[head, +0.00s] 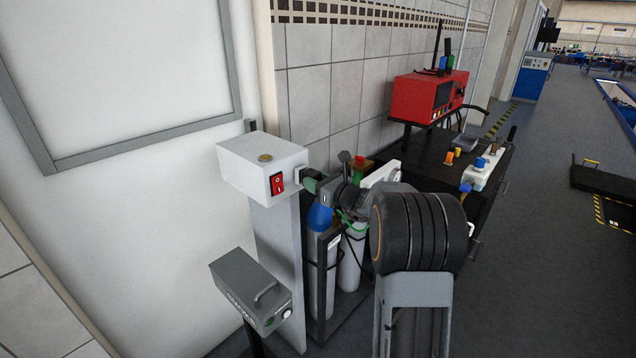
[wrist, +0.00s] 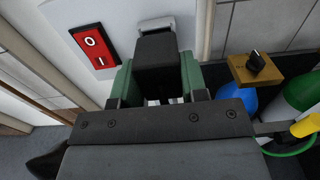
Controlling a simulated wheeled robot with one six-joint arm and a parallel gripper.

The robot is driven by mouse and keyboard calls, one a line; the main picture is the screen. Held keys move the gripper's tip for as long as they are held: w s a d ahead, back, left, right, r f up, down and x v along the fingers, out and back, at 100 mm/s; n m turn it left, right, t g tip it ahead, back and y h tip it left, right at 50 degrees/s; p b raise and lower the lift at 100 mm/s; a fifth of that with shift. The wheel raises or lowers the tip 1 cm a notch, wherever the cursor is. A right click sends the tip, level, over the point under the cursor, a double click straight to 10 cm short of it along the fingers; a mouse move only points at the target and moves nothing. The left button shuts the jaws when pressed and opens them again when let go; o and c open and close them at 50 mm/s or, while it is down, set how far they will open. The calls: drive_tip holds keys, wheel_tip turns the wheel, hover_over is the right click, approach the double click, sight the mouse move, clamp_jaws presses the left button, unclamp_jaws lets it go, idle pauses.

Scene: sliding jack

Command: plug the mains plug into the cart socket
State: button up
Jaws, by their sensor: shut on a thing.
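My gripper (head: 311,184) is shut on the black mains plug (wrist: 155,66), which sits between its two green fingers in the wrist view. The plug's front points at a light grey socket fitting (wrist: 157,24) on the face of a white box (head: 262,163) with a red rocker switch (head: 277,184). The switch also shows in the wrist view (wrist: 94,46), left of the plug. The plug's front end overlaps the socket fitting there. The pins and socket holes are hidden, so I cannot tell how far the plug is in.
The white box tops a grey post (head: 277,250). A lower grey box (head: 250,288) stands front left. Gas cylinders (head: 320,250) stand under my arm. A black cart (head: 440,160) with a red unit (head: 430,95) is behind right.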

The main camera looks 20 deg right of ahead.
drive_tip(key=shift+w+a, duration=0.25)
drive_tip(key=shift+w, duration=0.25)
drive_tip(key=o, duration=1)
drive_tip(key=shift+o, duration=0.2)
drive_tip(key=shift+s, duration=0.1)
drive_tip(key=b+v, duration=0.1)
drive_tip(key=v, duration=1.2)
drive_tip(key=shift+s+d+b, duration=0.2)
drive_tip(key=shift+s+b, duration=0.1)
drive_tip(key=shift+b, duration=0.05)
